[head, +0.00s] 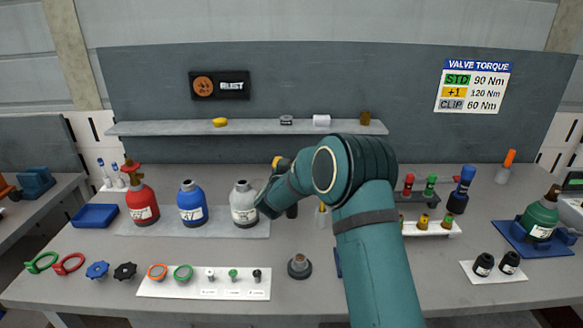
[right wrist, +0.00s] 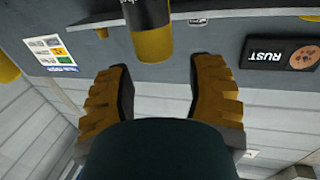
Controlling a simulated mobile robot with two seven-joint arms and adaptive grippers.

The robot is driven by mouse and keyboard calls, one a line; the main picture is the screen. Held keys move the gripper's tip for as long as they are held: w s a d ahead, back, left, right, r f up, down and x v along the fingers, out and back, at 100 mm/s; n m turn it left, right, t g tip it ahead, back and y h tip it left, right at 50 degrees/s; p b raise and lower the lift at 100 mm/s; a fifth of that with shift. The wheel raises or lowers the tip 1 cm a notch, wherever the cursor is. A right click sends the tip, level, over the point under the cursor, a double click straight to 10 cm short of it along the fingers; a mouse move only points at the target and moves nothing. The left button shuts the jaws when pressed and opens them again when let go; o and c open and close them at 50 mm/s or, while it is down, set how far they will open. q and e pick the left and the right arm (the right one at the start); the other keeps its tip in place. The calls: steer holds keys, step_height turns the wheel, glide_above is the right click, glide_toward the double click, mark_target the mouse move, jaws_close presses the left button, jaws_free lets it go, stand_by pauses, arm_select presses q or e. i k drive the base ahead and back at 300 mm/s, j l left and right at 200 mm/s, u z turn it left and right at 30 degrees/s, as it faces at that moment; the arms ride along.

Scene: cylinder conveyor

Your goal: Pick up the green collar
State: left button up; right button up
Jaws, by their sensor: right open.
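Two green rings show in the head view, and I cannot tell for sure which one is the collar. One green ring with a tab (head: 40,263) lies on the bench at the far left, left of a red one (head: 68,264). A plain green ring (head: 183,273) lies on a white strip beside an orange ring (head: 157,272). Neither is touched. My right gripper (right wrist: 160,66) is open with nothing between its fingers. It is hidden behind my arm in the head view, at mid-bench, away from both rings. My left gripper is not in view.
A dark can with a yellow end (right wrist: 153,35) stands just beyond my right fingertips. Red (head: 141,206), blue (head: 191,205) and grey (head: 244,206) bottles stand on a tray left of my arm. Blue (head: 97,270) and black (head: 125,271) handwheels lie between the rings.

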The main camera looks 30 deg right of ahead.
mark_target(32, 267)
steer(key=k+j, duration=0.45)
steer(key=j, duration=0.25)
steer(key=k+j, duration=0.25)
steer(key=j, duration=0.15)
